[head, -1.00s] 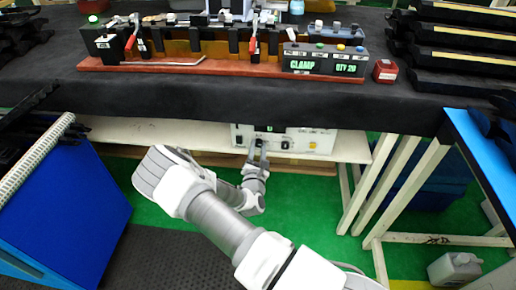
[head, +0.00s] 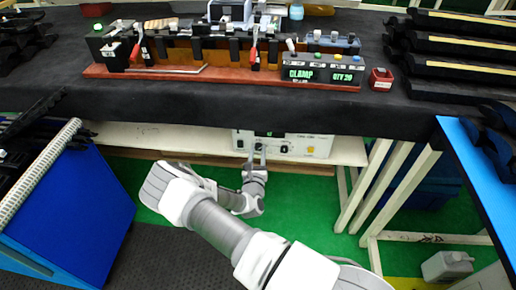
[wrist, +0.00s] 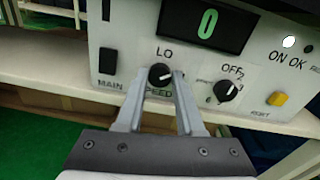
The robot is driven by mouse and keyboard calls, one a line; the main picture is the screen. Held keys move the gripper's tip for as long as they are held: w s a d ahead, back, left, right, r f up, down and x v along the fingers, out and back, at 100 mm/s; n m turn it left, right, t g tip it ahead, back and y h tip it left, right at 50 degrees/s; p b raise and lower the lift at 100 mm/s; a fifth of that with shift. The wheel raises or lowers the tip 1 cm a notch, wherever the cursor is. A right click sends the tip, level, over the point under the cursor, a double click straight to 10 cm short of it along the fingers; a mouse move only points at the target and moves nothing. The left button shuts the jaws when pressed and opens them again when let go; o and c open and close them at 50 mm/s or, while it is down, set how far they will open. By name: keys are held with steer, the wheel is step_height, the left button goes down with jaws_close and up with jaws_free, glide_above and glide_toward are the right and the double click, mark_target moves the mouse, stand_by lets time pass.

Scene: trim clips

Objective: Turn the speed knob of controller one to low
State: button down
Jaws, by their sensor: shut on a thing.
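The controller (head: 312,146) is a pale box on the shelf below the bench. The wrist view shows its front panel (wrist: 130,39) close up, with a dark display reading a green 0. The black speed knob (wrist: 160,74) sits below the letters LO and above the partly covered word SPEED. My gripper (wrist: 169,76) is shut on this knob, one finger on each side. A white mark shows on the knob, but its exact direction is hard to tell. In the head view my gripper (head: 258,152) is at the panel's left part, and the knob is too small to make out.
A second black knob (wrist: 228,91) by the word OFF is close right of my fingers. A yellow button (wrist: 277,99) and a black MAIN switch (wrist: 107,61) flank the knobs. The bench edge (head: 240,112) overhangs the shelf (head: 180,139).

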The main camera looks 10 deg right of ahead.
steer(key=n+p, duration=0.2)
steer(key=n, duration=0.8)
steer(key=shift+a+n+p, duration=0.1)
steer(key=shift+n+p, duration=0.2)
steer(key=shift+p, duration=0.1)
stand_by(0.3)
steer(key=c, duration=0.5)
jaws_free()
steer(key=shift+s, duration=0.1)
steer(key=p+v, duration=0.2)
steer(key=v, duration=1.5)
steer(key=shift+a, duration=0.15)
steer(key=shift+r, duration=0.15)
